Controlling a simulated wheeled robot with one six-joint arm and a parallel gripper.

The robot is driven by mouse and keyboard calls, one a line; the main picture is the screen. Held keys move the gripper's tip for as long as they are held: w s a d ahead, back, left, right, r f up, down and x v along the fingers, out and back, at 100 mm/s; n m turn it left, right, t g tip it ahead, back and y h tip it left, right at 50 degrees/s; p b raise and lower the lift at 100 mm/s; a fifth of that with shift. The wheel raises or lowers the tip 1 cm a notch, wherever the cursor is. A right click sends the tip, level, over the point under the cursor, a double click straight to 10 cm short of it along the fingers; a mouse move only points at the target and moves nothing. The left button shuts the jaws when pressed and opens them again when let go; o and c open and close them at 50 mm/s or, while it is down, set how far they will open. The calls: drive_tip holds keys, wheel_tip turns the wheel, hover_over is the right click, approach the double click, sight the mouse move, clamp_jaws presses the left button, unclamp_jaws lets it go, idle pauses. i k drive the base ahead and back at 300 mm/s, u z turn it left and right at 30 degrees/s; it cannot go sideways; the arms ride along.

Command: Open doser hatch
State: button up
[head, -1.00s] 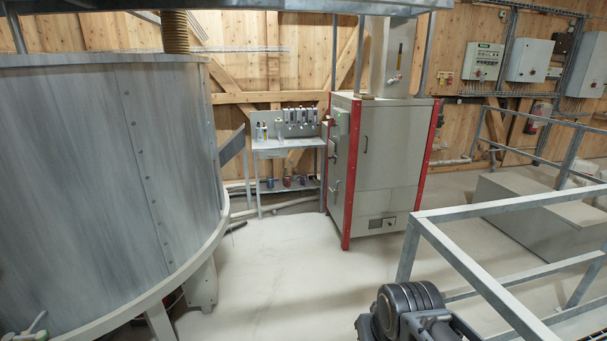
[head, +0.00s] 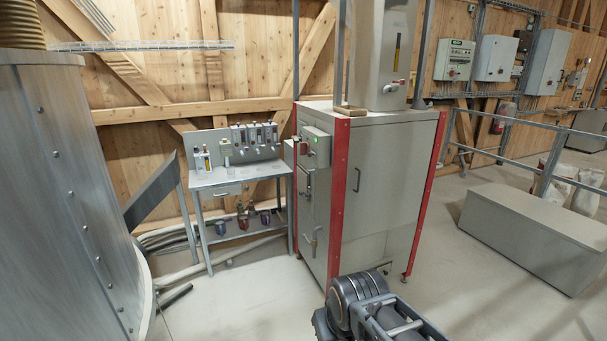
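A grey metal cabinet (head: 385,185) with red corner posts stands in the middle. Its wide front panel has a slim vertical handle. Its narrow left side (head: 312,205) carries lever-type handles and looks closed. A grey upright box (head: 382,55) with a yellow strip and a small red-tipped fitting stands on top. None of these is marked, so I cannot tell which panel is the doser hatch. My folded dark arm shows at the bottom, in front of the cabinet's lower part. My gripper's fingers are not in view.
A large round grey tank (head: 70,200) fills the left. A long grey box (head: 530,235) and a railing are at right. Pale floor is clear before the bench.

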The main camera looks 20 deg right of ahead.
sight(388, 164)
drive_tip(key=i, duration=1.45)
drive_tip(key=u, duration=3)
drive_tip(key=k, duration=1.05)
drive_tip(key=z, duration=2.5)
